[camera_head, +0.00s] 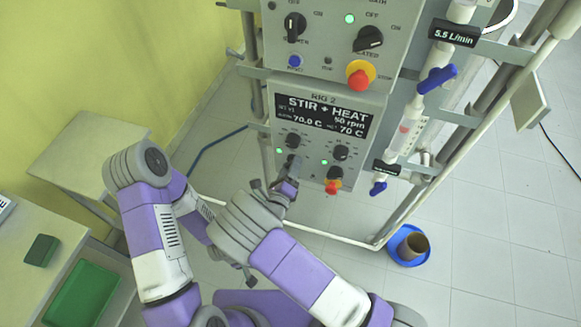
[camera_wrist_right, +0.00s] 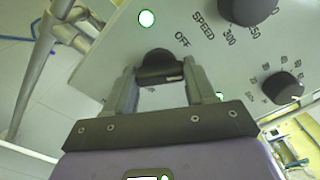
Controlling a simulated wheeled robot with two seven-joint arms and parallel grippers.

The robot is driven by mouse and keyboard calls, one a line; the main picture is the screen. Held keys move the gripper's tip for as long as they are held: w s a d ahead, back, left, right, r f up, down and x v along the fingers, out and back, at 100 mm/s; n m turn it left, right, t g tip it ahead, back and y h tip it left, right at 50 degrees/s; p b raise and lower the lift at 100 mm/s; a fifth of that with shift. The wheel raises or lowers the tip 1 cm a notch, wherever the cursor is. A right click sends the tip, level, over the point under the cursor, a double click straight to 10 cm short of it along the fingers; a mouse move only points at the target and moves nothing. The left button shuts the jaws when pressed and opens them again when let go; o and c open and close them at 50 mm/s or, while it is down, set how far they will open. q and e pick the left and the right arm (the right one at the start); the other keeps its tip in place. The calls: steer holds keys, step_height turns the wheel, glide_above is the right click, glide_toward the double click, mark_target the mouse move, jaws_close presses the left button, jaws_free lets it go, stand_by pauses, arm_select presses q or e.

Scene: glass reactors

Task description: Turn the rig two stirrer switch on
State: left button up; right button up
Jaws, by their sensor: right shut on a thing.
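The rig two control box (camera_head: 262,112) shows a lit "STIR + HEAT" display, black knobs and green lamps in the head view. My right gripper (camera_head: 290,176) is at the lower left of its panel. In the right wrist view the gripper (camera_wrist_right: 160,80) is shut on a black rotary switch (camera_wrist_right: 158,58), with a fingertip on each side. "OFF" is printed at the switch's upper right, and a green lamp (camera_wrist_right: 146,18) is lit above it. The switch's exact pointer direction is hard to tell. My left gripper (camera_head: 246,272) is low behind the right arm, mostly hidden.
Another control box (camera_head: 285,60) with a red stop button is above. A "SPEED" dial (camera_wrist_right: 248,8) and another knob (camera_wrist_right: 282,88) are close to the right gripper. Glass tubing with blue valves (camera_head: 437,78) and frame poles stand at the right. A blue dish (camera_head: 423,258) is on the floor.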

steer(key=m+b, duration=0.1)
steer(key=m, duration=0.4)
steer(key=shift+f+m, duration=0.1)
steer(key=shift+m, duration=0.2)
steer(key=o, duration=1)
steer(key=shift+o, duration=0.2)
steer(key=v, duration=0.7)
steer(key=shift+s+p, duration=0.25)
steer(key=shift+p, duration=0.1)
